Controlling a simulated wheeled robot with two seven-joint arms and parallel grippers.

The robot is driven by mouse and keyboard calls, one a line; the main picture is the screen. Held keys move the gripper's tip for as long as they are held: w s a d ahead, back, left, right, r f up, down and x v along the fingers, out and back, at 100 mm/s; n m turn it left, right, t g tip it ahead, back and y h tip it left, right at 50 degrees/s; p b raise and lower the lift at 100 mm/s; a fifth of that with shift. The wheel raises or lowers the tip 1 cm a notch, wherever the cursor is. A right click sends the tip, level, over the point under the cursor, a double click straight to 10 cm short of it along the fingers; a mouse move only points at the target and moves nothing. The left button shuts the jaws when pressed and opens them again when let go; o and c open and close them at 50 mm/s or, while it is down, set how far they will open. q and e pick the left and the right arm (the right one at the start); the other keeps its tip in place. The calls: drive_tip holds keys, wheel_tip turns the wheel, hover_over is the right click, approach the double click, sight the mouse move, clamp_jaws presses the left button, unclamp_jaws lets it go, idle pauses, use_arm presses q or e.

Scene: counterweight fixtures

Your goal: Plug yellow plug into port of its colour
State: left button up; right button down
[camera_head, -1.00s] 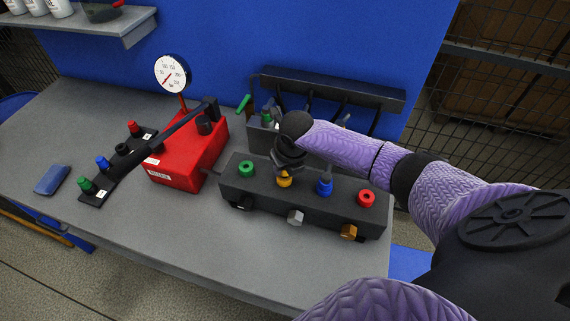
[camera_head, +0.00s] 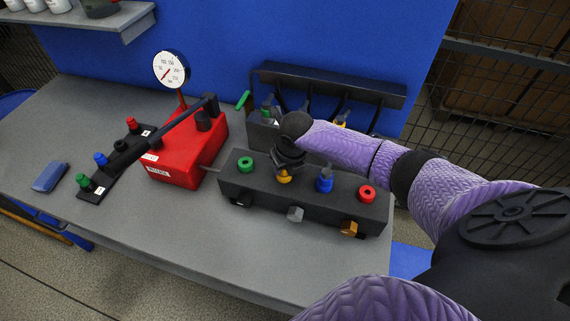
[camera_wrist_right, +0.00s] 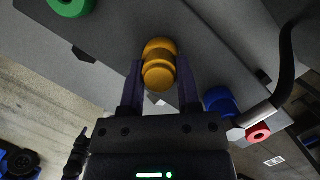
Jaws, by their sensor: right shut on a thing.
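My right gripper (camera_head: 287,165) is over the dark port block (camera_head: 310,207), at the yellow port (camera_head: 284,178). In the right wrist view a rounded yellow piece, which I take as the yellow plug (camera_wrist_right: 158,75), sits between the fingers, and the gripper is shut on it. A second yellow ring, the port, shows just beyond it. The two overlap, so I cannot tell how deeply the plug is seated. The gripper hides most of the plug in the head view. My left gripper is out of view.
The block also has green (camera_head: 246,164), blue (camera_head: 324,183) and red (camera_head: 367,193) ports. A red gauge box (camera_head: 176,165) stands left.

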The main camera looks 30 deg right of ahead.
drive_tip(key=shift+s+f, duration=0.15)
drive_tip(key=shift+f, duration=0.05)
drive_tip(key=shift+c, duration=1.8)
unclamp_jaws()
drive_tip(key=shift+o, duration=0.6)
drive_tip(key=shift+a, duration=0.1)
drive_tip(key=p+v, duration=1)
drive_tip(key=p, duration=0.2)
